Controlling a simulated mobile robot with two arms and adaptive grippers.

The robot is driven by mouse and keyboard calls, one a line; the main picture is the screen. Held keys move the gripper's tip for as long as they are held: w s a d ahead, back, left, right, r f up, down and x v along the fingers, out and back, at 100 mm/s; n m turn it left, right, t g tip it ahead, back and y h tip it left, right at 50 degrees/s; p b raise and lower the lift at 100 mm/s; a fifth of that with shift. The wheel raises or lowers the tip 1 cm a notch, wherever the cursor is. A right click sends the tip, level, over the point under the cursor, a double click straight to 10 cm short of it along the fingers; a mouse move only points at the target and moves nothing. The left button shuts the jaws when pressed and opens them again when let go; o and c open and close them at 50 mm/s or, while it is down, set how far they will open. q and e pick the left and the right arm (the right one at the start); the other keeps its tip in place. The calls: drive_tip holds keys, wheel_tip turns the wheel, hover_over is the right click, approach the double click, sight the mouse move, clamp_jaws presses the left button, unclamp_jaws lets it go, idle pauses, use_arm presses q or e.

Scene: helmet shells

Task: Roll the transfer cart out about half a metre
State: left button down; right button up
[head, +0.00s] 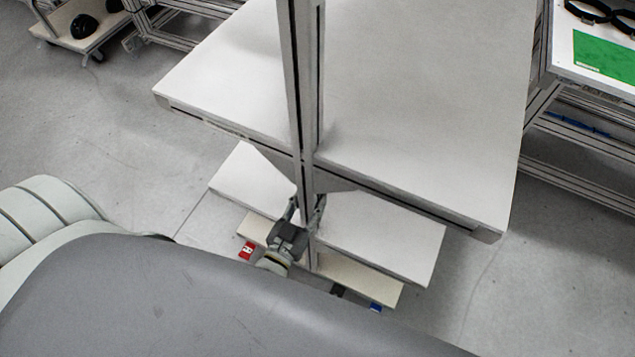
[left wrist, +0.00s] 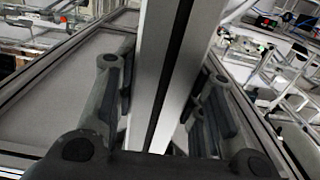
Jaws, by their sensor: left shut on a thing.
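A white-topped frame (head: 420,110) stands in front of me in the head view and looks to be the transfer cart. A tall grey aluminium upright post (head: 304,90) rises at its near edge. My left gripper (head: 307,205) is shut on this post below the top's edge. In the left wrist view the post (left wrist: 160,70) runs between the two dark fingers, one on each side. A lower white shelf (head: 385,235) and a beige board (head: 345,273) show beneath the top. The wheels are hidden. My right gripper is not in view.
A low cart with a black helmet shell (head: 84,26) stands at the upper left. At the right is another bench with a green mat (head: 603,64) and black rings. A small red item (head: 247,251) shows by the lower board. Grey floor (head: 110,130) is clear at the left.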

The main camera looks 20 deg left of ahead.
sight(306, 209)
use_arm(q)
drive_tip(key=shift+s+f, duration=0.1)
drive_tip(key=shift+s, duration=1.3)
drive_tip(key=c, duration=0.9)
unclamp_jaws()
drive_tip(key=shift+s, duration=0.1)
drive_tip(key=s, duration=1.1)
drive_tip(key=shift+s+a, duration=0.25)
drive_tip(key=shift+s, duration=0.15)
